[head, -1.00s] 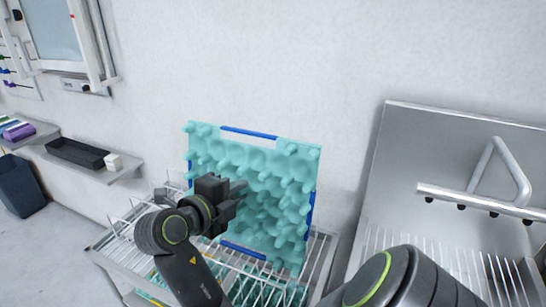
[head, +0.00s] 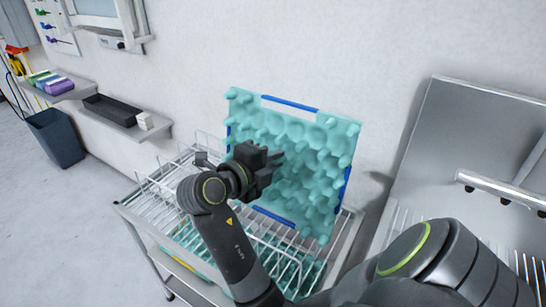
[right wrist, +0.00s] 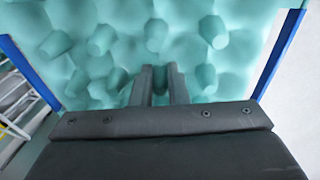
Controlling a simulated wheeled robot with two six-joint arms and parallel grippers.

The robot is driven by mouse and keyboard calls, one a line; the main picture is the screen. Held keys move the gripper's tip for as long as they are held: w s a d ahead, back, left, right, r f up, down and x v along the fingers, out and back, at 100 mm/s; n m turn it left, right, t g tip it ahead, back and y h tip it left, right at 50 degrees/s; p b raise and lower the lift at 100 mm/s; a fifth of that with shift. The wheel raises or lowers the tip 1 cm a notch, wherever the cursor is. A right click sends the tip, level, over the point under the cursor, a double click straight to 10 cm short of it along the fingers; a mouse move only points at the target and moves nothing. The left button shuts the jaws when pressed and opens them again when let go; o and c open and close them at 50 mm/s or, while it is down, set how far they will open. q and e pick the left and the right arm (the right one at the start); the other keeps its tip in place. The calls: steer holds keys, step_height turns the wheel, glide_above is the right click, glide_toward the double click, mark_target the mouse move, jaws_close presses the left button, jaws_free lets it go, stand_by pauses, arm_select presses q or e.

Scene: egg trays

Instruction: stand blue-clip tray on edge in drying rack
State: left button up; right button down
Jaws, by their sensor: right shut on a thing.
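The blue-clip tray (head: 305,140) is a teal, bumpy egg tray with blue clips along its edges. It is upright and slightly tilted over the right part of the white wire drying rack (head: 172,190). Its lower edge is near the rack wires, but I cannot tell whether it rests in a slot. My right gripper (head: 275,160) is at the tray's left-middle face, shut on a teal bump. In the right wrist view both fingers (right wrist: 160,80) are close together against the tray face (right wrist: 215,60). My left gripper is not in view.
The rack stands on a metal cart, with more teal showing below its wires. A steel sink unit (head: 465,130) with a rail is at the right. A wall shelf with a black bin (head: 112,109) and a white block (head: 145,121) is at the left. A dark waste bin (head: 55,138) stands on the floor.

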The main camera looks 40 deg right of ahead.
stand_by(0.6)
steer(key=shift+w, duration=0.15)
steer(key=shift+w+a+b, duration=0.3)
steer(key=shift+w+b, duration=0.25)
steer(key=shift+w, duration=0.3)
